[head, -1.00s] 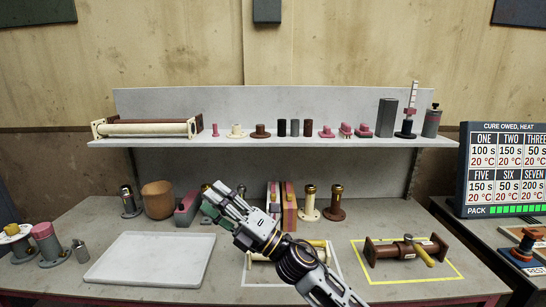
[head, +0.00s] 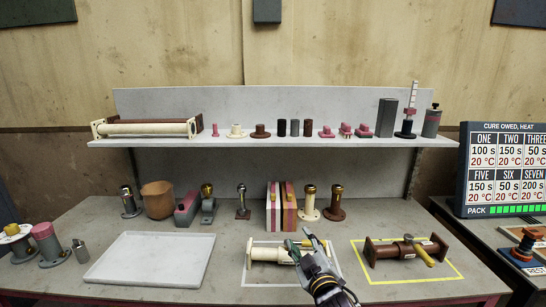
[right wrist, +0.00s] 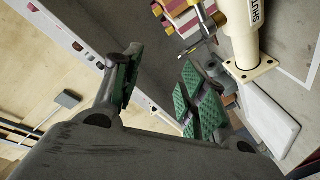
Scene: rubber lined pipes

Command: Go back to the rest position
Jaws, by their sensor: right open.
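My right gripper (head: 309,240) is open and nothing shows between its fingers. In the head view it is at the front of the bench, by the right end of a cream flanged pipe (head: 265,252), partly hiding it. In the right wrist view the green-padded fingers (right wrist: 162,92) are spread apart, with the cream pipe (right wrist: 241,30) beyond them to the upper right. I cannot tell whether the gripper touches the pipe. My left gripper is not in view.
The cream pipe lies in a white outline. A brown flanged pipe (head: 387,251) with a yellow-handled part lies in a yellow outline. An empty white tray (head: 150,258) is at left. Several fittings stand along the bench back and shelf (head: 300,143). A cure board (head: 503,170) is at right.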

